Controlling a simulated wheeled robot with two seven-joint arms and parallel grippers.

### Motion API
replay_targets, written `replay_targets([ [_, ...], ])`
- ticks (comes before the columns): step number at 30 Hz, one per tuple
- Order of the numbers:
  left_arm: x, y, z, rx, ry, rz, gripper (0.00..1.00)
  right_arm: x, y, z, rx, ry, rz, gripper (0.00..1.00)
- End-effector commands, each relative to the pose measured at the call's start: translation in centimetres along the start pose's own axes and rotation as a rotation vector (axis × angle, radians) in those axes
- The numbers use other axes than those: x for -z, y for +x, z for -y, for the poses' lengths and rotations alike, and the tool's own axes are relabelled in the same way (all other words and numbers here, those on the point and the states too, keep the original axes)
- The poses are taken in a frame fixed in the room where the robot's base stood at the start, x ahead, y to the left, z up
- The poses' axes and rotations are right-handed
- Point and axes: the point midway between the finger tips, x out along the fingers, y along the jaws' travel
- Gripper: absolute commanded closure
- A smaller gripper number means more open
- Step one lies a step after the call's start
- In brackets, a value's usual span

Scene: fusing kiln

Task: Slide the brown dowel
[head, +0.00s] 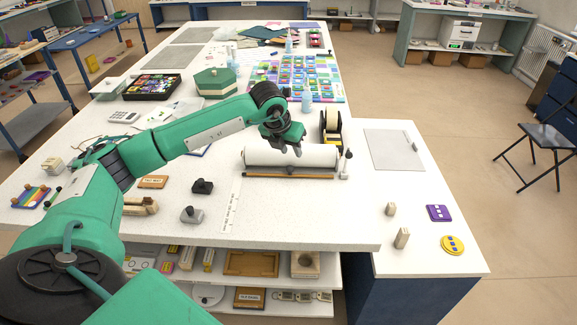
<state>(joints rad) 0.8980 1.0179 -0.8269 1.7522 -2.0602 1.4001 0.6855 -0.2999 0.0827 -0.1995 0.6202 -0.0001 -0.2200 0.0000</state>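The brown dowel (285,176) is a thin rod lying left to right on the white table, along the front side of a large white roll (262,158). My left gripper (288,151) points down over the white roll, just behind the dowel's middle. Its two dark fingers are apart, with nothing visible between them. The gripper looks clear of the dowel; whether its fingertips touch the roll cannot be told. My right gripper is not in view.
A tape roll (332,122) stands behind the white roll, and a small brush-like tool (346,164) stands at its right end. The table in front of the dowel is mostly clear.

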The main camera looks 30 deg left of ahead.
Motion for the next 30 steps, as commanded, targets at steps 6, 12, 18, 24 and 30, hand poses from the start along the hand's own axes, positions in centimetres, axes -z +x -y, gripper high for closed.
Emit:
replay_targets([
  [6, -0.7, -0.7, -3.1, -0.112, -0.027, -0.007, 0.68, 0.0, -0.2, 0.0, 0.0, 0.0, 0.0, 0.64],
  [12, -0.6, 2.1, -3.3, -0.109, -0.025, -0.011, 0.68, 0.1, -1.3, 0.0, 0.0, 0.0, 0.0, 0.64],
  [18, -0.6, 6.4, -3.7, -0.108, -0.026, -0.01, 0.68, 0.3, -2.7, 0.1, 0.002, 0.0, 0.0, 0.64],
  [24, -0.5, 10.2, -4.1, -0.108, -0.025, -0.008, 0.68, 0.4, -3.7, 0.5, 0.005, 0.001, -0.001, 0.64],
  [30, -0.5, 12.2, -4.3, -0.106, -0.024, -0.006, 0.68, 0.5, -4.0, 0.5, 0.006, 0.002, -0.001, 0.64],
])
